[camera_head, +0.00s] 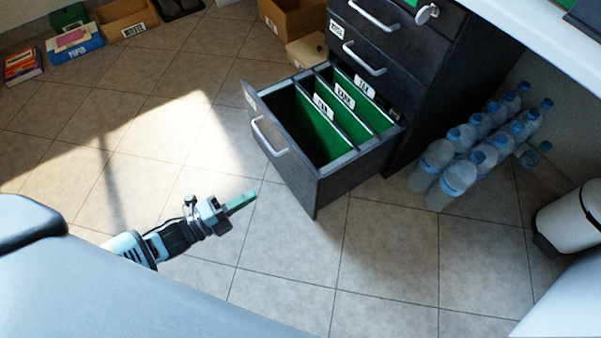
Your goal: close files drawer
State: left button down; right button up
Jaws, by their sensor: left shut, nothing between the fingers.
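The files drawer (318,190) is the bottom drawer of a dark cabinet (432,95). It is pulled well out and holds green hanging folders (317,128) with white labelled tabs. Its front panel faces left and carries a pale bar handle (268,137). My left gripper (241,202) is shut and empty, left of and in front of the drawer's front panel, apart from it. Its fingers point right, toward the panel's lower part. My right gripper is not in view.
Several water bottles (458,178) stand on the floor right of the cabinet, near a white bin (570,222). Cardboard boxes (126,19) and books (22,66) lie at the upper left. A white desktop (540,30) overhangs the upper right. The tiled floor left of the drawer is clear.

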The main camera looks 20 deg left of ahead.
pick_arm(q)
jog(key=b, duration=0.4)
send_near(305, 165)
jog(key=x, duration=0.5)
jog(key=shift+w+f, duration=0.2)
jog(key=shift+f, duration=0.15)
jog(key=shift+w+d, duration=0.45)
jog(key=shift+w+d+r, duration=0.1)
jog(key=shift+w, duration=0.05)
